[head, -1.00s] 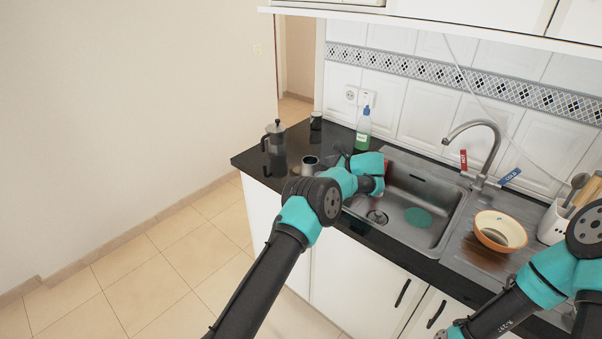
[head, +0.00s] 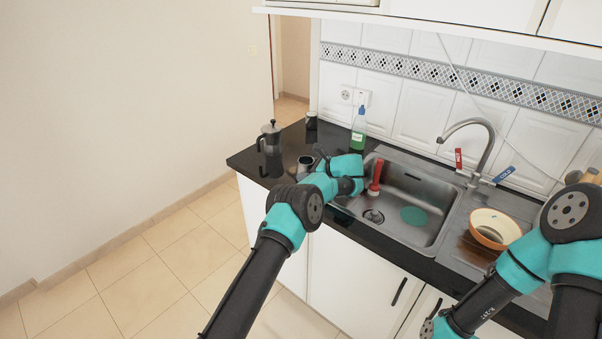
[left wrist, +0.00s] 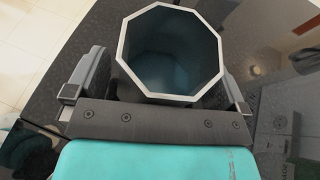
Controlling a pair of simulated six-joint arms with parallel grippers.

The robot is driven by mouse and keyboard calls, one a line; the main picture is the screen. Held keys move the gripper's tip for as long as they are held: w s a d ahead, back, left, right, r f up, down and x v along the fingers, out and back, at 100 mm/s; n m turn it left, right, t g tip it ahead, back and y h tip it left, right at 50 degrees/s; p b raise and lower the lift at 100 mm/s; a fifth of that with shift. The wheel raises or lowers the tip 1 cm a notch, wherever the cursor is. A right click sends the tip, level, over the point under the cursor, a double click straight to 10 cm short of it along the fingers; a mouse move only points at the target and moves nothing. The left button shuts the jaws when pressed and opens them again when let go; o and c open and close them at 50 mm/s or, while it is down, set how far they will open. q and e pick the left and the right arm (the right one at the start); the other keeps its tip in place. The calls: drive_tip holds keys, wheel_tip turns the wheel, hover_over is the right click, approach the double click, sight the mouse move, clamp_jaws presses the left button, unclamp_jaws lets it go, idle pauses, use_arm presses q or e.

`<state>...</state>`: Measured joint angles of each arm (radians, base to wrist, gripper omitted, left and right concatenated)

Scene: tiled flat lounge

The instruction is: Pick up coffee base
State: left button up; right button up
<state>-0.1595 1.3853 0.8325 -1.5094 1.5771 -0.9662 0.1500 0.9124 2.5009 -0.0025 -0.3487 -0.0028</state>
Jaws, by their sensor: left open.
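The coffee base (head: 305,162), a small open metal cup, stands on the dark counter left of the sink. In the left wrist view the coffee base (left wrist: 172,93) is an octagonal pot with a bright rim and a hollow, dark inside. My left gripper (head: 317,160) is at the coffee base, partly covering it in the head view. In the left wrist view the left gripper (left wrist: 163,88) is open, with one finger on each side of the base. I cannot tell whether the fingers touch it. My right gripper's fingers are out of view.
A green soap bottle (head: 359,131) stands by the wall. A red-handled tool (head: 376,178) is in the sink (head: 425,205). An orange-rimmed bowl (head: 494,228) sits on the drainboard.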

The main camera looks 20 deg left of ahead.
sight(308, 163)
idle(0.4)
use_arm(q)
drive_tip(key=c, duration=0.8)
drive_tip(key=shift+r, duration=0.3)
drive_tip(key=shift+r, duration=1.6)
drive_tip(key=shift+s+d, duration=0.1)
drive_tip(key=shift+s, duration=0.15)
drive_tip(key=shift+s+d+r, duration=0.2)
drive_tip(key=shift+s+d, duration=0.45)
drive_tip(key=shift+s, duration=1.85)
drive_tip(key=shift+s+d+r, duration=0.25)
drive_tip(key=shift+s+d, duration=0.4)
drive_tip(key=shift+s, duration=1.8)
drive_tip(key=shift+s+d+r, duration=0.2)
drive_tip(key=shift+s+d, duration=0.45)
drive_tip(key=shift+s, duration=1.85)
